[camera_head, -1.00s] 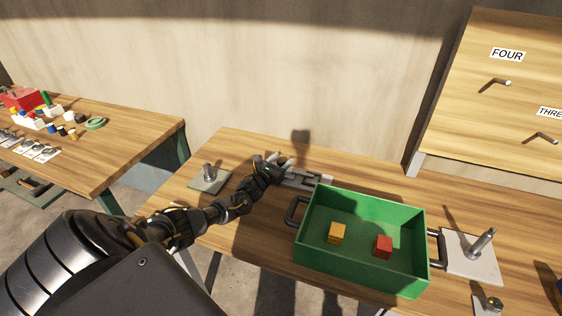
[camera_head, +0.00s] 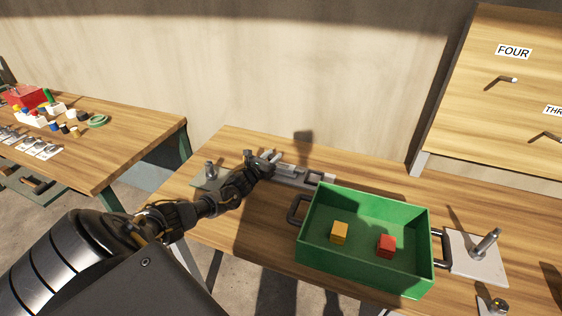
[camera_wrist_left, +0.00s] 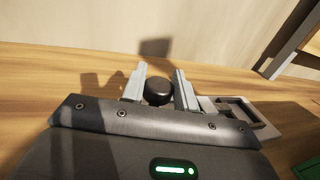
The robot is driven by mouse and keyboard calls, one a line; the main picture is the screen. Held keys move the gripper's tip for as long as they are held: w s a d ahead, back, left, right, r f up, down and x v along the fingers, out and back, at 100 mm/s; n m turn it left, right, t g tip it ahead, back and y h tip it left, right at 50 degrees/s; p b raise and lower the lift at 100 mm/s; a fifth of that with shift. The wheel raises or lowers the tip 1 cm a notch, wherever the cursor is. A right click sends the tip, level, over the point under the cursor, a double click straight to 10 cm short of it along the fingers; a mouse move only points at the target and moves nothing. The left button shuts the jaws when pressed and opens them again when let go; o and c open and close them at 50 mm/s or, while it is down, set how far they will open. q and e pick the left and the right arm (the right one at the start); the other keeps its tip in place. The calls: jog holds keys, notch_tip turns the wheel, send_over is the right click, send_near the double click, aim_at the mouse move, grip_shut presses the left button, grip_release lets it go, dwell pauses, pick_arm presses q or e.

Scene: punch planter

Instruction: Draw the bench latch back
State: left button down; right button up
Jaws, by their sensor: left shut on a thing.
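The bench latch (camera_head: 292,174) is a grey metal bolt on a plate near the back edge of the middle bench. Its square keeper (camera_head: 315,178) stands at the right end, and its opening shows empty; the keeper also shows in the left wrist view (camera_wrist_left: 240,111). My left gripper (camera_head: 266,157) is at the latch's left end, shut on the dark round latch knob (camera_wrist_left: 157,91). In the left wrist view, the knob sits between the two grey fingers (camera_wrist_left: 158,88). The gripper partly hides the bolt in the head view. My right gripper is not in view.
A green tray (camera_head: 318,262) with a yellow block (camera_head: 339,232) and a red block (camera_head: 386,245) stands right of the latch. A plate with a post (camera_head: 210,175) is close on the left. A wooden panel with hooks (camera_head: 500,90) rises at the back right.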

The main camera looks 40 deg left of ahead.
pick_arm(q)
jog(key=shift+a, duration=0.1)
jog(key=c, duration=1.1)
grip_release()
jog(key=shift+s, duration=0.15)
jog(key=s, duration=0.6)
jog(key=s+d+b, duration=0.1)
jog(key=s, duration=0.2)
jog(key=shift+s+f, duration=0.1)
jog(key=shift+s+d, duration=0.15)
jog(key=shift+s, duration=0.5)
